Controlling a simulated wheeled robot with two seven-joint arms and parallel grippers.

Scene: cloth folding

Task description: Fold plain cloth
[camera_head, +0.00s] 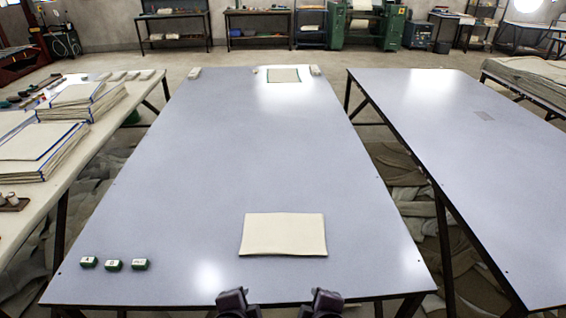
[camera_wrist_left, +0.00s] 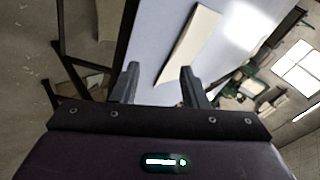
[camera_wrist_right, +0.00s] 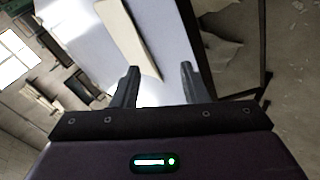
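A plain cream cloth (camera_head: 284,235) lies flat as a rectangle near the front edge of the middle grey table (camera_head: 215,170). It also shows in the left wrist view (camera_wrist_left: 190,45) and the right wrist view (camera_wrist_right: 128,38), ahead of the fingers. My left gripper (camera_head: 238,300) is at the front edge of the table, short of the cloth's near left side. Its fingers (camera_wrist_left: 158,80) are apart with nothing between them. My right gripper (camera_head: 322,300) is at the front edge below the cloth's near right side. Its fingers (camera_wrist_right: 159,78) are also apart and empty. Neither gripper touches the cloth.
Several small green-and-white blocks (camera_head: 112,265) stand at the table's front left. A green-edged cloth (camera_head: 284,75) lies at the far end between small pale blocks (camera_head: 194,73). A left table holds cloth stacks (camera_head: 82,100). A right grey table (camera_head: 450,120) is mostly bare. The middle table's centre is clear.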

